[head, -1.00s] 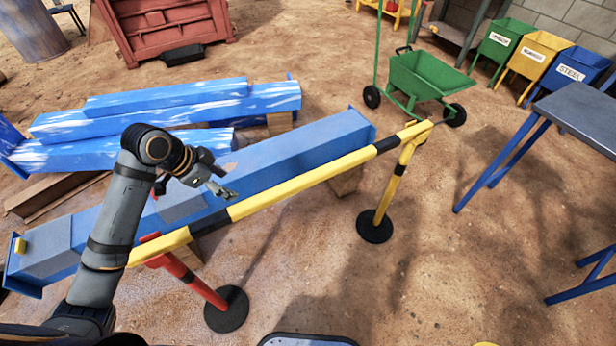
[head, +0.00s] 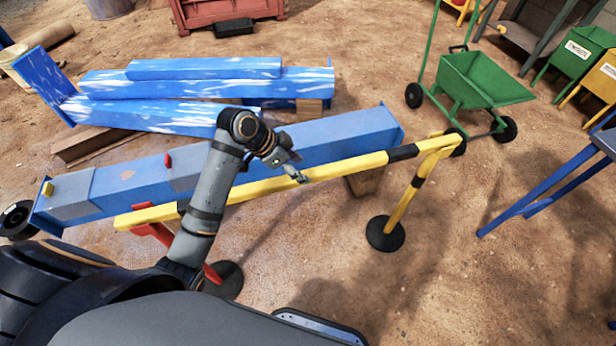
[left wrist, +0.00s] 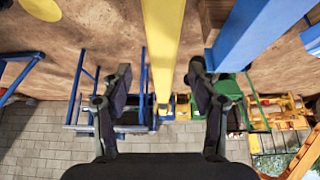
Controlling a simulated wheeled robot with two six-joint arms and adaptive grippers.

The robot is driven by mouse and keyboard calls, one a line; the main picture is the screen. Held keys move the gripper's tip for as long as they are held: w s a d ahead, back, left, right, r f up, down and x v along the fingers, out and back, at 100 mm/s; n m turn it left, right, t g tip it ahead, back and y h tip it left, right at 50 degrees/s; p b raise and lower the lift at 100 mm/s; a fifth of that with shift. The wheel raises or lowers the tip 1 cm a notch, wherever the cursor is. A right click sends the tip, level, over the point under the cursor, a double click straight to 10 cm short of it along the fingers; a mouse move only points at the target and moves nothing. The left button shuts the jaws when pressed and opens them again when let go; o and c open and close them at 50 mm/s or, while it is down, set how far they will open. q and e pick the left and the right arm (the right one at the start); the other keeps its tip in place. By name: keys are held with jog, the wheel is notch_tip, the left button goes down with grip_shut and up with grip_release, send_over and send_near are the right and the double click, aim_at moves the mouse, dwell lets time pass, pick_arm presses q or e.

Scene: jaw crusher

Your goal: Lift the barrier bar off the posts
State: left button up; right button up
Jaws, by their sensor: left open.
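The yellow and black barrier bar (head: 345,166) slopes across the head view, resting on a yellow post (head: 403,203) at its right end and a red post (head: 157,235) near its left end. Both posts have round black bases. My left gripper (head: 296,174) is open at the middle of the bar, and my arm hides part of the bar and the red post. In the left wrist view, the bar (left wrist: 163,40) runs lengthwise between the spread fingers (left wrist: 161,84). I cannot tell whether they touch it. My right gripper is not in view.
A long blue beam (head: 335,139) lies just behind the bar on wooden blocks. More blue beams (head: 205,88) lie farther back. A green cart (head: 480,82) stands beyond the right post, and a blue-legged table (head: 545,185) is at the right. Ground between post and table is clear.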

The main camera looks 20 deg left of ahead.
aim_at(306, 174)
pick_arm(q)
jog(key=x, duration=0.5)
jog(key=shift+w+a+f, duration=0.1)
jog(key=shift+a+f, duration=0.1)
jog(key=shift+f, duration=0.05)
grip_shut()
jog(key=shift+r, duration=0.1)
